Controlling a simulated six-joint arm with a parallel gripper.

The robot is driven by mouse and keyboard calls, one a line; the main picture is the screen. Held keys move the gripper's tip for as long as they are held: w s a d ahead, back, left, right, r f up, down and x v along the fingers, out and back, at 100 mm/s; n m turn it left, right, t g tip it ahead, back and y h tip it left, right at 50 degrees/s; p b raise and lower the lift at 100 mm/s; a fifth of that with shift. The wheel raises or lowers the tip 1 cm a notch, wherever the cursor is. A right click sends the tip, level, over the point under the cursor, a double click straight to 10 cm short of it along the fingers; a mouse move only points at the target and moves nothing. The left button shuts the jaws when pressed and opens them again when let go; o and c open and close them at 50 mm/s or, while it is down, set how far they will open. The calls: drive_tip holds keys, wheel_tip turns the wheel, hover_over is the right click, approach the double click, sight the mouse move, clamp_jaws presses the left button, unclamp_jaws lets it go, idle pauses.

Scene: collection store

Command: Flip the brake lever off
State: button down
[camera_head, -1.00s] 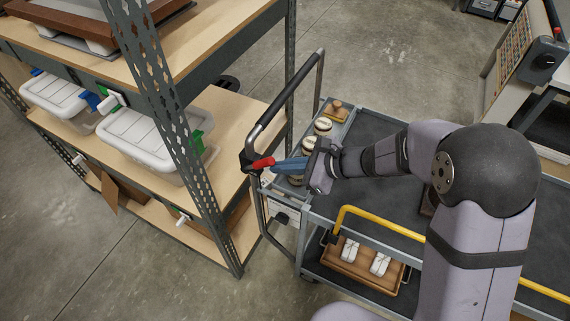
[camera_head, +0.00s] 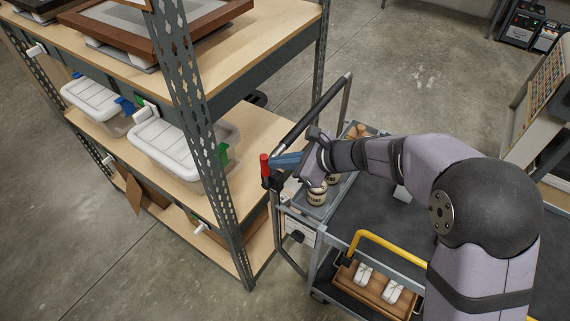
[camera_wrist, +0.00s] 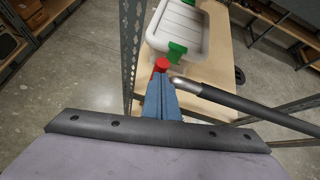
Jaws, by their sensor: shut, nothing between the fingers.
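The red brake lever (camera_head: 264,165) is on the black bracket at the left end of the cart's push handle (camera_head: 317,113). It stands roughly upright in the head view. My gripper (camera_head: 274,162) is shut and empty, its blue fingers pointing left with the tips at the lever. In the wrist view the closed fingers (camera_wrist: 160,84) reach up to the red lever (camera_wrist: 161,65), which shows just beyond the tips. Whether they touch cannot be told. The lever's lower part and pivot are partly hidden by the fingers.
A shelf rack (camera_head: 203,150) with white lidded bins (camera_head: 165,145) stands close on the left. The grey cart (camera_head: 378,217) carries jars (camera_head: 317,194), a yellow bar (camera_head: 390,247) and a wooden tray (camera_head: 371,286) below. Open floor (camera_head: 415,70) lies behind.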

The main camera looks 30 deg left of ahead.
drive_tip(key=shift+a+r, duration=0.6)
drive_tip(key=shift+r, duration=0.2)
drive_tip(key=d+f, duration=0.1)
drive_tip(key=d, duration=0.4)
wheel_tip(320, 180, up, 9)
drive_tip(key=w+d+b, duration=0.1)
drive_tip(key=d+b, duration=0.1)
drive_tip(key=shift+w+r, duration=0.15)
drive_tip(key=shift+d, duration=0.1)
idle(0.3)
